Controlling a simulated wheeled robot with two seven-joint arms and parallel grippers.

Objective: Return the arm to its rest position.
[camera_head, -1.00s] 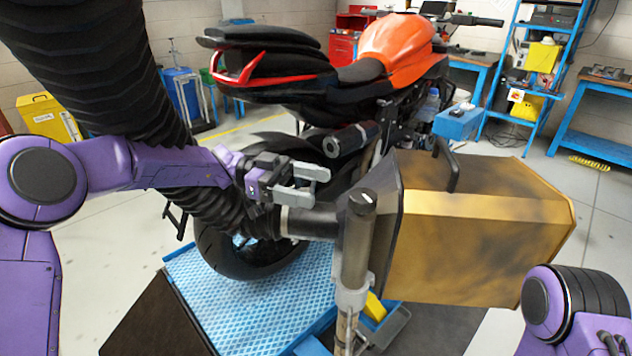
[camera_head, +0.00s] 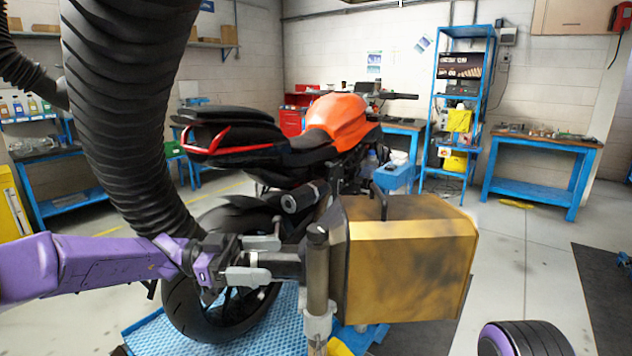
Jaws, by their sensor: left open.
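My left arm (camera_head: 95,262) is purple and reaches in from the left edge at mid height. My left gripper (camera_head: 262,259) is open, with its two grey fingers apart, in front of the motorcycle's rear wheel (camera_head: 185,312).
A brass-coloured box (camera_head: 408,262) on a grey post (camera_head: 318,285) stands right of my left gripper. The orange motorcycle (camera_head: 338,122) stands behind on a blue platform (camera_head: 265,335). Blue shelving (camera_head: 465,35) and a workbench (camera_head: 540,142) line the back.

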